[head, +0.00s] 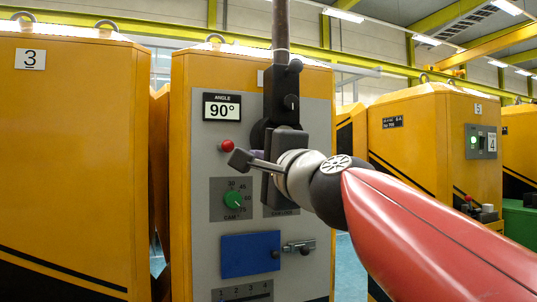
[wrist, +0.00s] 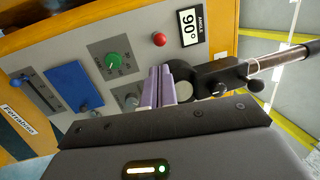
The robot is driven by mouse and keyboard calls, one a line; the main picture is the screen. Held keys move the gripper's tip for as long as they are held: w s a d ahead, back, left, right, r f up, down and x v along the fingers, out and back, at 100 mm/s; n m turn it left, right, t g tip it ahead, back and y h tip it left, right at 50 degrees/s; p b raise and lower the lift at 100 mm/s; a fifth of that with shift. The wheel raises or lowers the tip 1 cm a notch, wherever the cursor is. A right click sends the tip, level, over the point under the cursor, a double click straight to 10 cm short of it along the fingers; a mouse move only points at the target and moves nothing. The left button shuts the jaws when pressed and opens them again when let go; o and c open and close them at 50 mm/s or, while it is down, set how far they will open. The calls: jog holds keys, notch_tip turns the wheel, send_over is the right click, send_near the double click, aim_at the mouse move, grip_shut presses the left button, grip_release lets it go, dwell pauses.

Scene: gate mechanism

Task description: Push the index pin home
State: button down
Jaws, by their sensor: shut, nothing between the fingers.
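The yellow cabinet's grey panel carries a black pivot hub (head: 262,134) with a lever (head: 281,28) standing upright from it. A black block on the lever bears a small round black knob (head: 291,102), which looks like the index pin's head; how far it sits in cannot be told. The knob also shows in the wrist view (wrist: 256,86). My gripper (head: 258,155) is in front of the panel, just below the hub. Its purple fingers (wrist: 159,85) are shut and empty, beside the hub in the wrist view. Whether they touch it cannot be told.
The panel holds a 90° angle display (head: 222,107), a red button (head: 227,145), a green dial (head: 233,200), a blue cover (head: 250,254) with a latch (head: 298,247), and a slider (head: 243,292). Other yellow cabinets stand on both sides.

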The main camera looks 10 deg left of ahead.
aim_at(230, 147)
jog(key=p+x, duration=0.4)
jog(key=x, duration=0.8)
jog(key=shift+f+p, duration=0.15)
jog(key=shift+p, duration=0.15)
